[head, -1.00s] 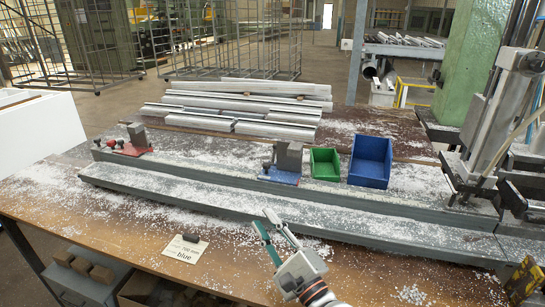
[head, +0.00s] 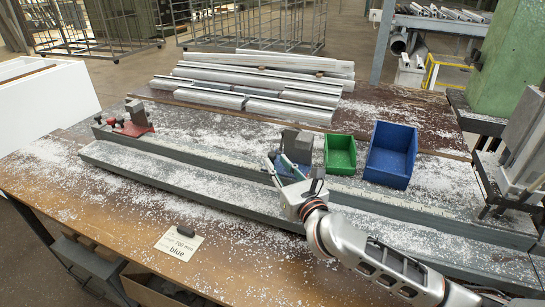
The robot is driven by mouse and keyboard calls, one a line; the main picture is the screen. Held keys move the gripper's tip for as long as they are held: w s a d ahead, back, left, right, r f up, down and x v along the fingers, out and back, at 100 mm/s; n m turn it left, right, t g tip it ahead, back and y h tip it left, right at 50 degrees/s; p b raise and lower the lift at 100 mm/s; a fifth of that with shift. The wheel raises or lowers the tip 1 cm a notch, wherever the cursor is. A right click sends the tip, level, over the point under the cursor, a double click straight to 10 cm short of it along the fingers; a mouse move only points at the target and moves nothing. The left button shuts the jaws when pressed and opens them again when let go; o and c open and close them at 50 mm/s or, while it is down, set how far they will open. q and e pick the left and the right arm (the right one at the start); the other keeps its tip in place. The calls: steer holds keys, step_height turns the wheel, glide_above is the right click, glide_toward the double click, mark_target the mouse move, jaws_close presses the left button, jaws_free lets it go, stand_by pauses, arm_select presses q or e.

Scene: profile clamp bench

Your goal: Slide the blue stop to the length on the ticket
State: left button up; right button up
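The blue stop, a grey block (head: 297,144) on a blue base, stands on the long bench rail (head: 214,157) near the middle. My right gripper (head: 274,156) is at its near side, with teal-tipped fingers that look spread. The gripper partly hides the blue base, and I cannot tell whether the fingers touch it. The ticket (head: 179,243) lies on the near bench top; it appears to read "700 mm" and "blue". My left gripper is not in view.
A red stop (head: 132,127) stands at the rail's left end. A green bin (head: 340,155) and a blue bin (head: 391,152) stand just right of the blue stop. Aluminium profiles (head: 250,85) lie behind. White chips cover the bench. The rail between the stops is clear.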

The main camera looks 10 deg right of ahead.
mark_target(274, 159)
steer(key=w, duration=0.2)
steer(key=w+b, duration=0.1)
steer(key=shift+w+a+f, duration=0.15)
steer(key=shift+w+a, duration=0.3)
steer(key=shift+w, duration=0.4)
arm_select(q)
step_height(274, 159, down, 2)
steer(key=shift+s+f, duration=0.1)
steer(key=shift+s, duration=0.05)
arm_select(e)
jaws_close()
steer(key=s+d, duration=0.2)
steer(key=s+d+p, duration=0.1)
steer(key=d, duration=0.2)
steer(key=s+d+p, duration=0.1)
steer(key=s+d, duration=0.1)
steer(key=d, duration=0.1)
steer(key=shift+s+d, duration=0.25)
steer(key=shift+s, duration=0.1)
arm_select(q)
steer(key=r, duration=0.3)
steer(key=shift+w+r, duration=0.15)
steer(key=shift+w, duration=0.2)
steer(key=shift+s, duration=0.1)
arm_select(e)
jaws_free()
